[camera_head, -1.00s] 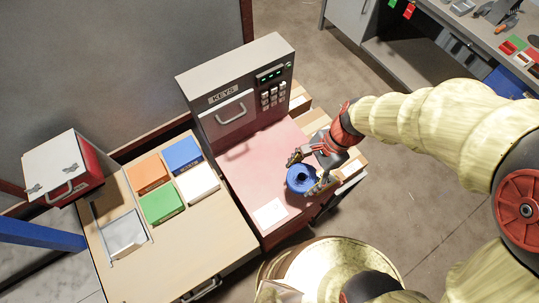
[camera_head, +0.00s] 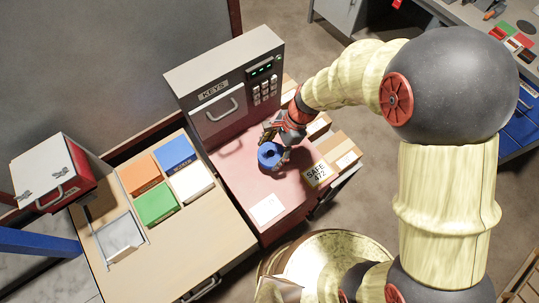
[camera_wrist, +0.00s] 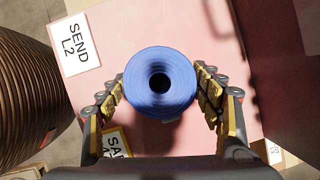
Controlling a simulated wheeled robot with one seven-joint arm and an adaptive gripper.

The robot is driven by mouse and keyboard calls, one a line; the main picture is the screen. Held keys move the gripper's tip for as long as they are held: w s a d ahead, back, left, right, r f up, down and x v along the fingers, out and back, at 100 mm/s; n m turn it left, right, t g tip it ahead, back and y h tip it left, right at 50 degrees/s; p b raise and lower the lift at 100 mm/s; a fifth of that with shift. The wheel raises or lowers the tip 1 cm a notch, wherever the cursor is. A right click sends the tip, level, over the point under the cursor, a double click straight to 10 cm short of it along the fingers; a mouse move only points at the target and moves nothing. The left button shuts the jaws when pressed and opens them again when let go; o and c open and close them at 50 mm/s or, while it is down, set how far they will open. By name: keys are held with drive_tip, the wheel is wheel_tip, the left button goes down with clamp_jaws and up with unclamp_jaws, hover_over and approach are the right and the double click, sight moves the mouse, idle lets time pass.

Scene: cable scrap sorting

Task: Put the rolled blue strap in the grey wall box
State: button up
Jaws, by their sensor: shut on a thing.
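The rolled blue strap (camera_head: 266,157) is a round coil with a dark central hole. My gripper (camera_head: 273,149) is shut on it over the pink-topped surface (camera_head: 240,180), in front of the grey wall box. In the wrist view the strap (camera_wrist: 140,88) sits between the two fingers of my gripper (camera_wrist: 158,80), hole facing the camera. The grey wall box (camera_head: 220,66) is marked KEYS and has a handled front, a keypad and a green-lit display. Its front looks closed. I cannot tell the exact gap between strap and pink surface.
A white SEND L2 card (camera_head: 267,209) lies on the pink top. A SAFE 472 sign (camera_head: 316,173) is by cardboard boxes (camera_head: 338,150) at its right. Orange, blue, green (camera_head: 156,204) and white blocks lie on the wooden counter (camera_head: 195,240) at left, near a red-and-white box (camera_head: 50,170).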

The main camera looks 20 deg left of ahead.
sight(270, 156)
drive_tip(key=shift+w+a+f, duration=0.45)
drive_tip(key=shift+f, duration=0.3)
drive_tip(key=shift+w+f+b, duration=0.1)
drive_tip(key=shift+f+b, duration=0.35)
drive_tip(key=shift+f, duration=1.15)
drive_tip(key=shift+f, duration=0.1)
drive_tip(key=shift+f, duration=0.15)
drive_tip(key=o, duration=1.2)
drive_tip(key=shift+o, duration=0.6)
drive_tip(key=shift+r, duration=0.2)
drive_tip(key=p+v, duration=0.2)
drive_tip(key=v, duration=1)
drive_tip(key=shift+a+r, duration=0.1)
drive_tip(key=shift+r, duration=0.05)
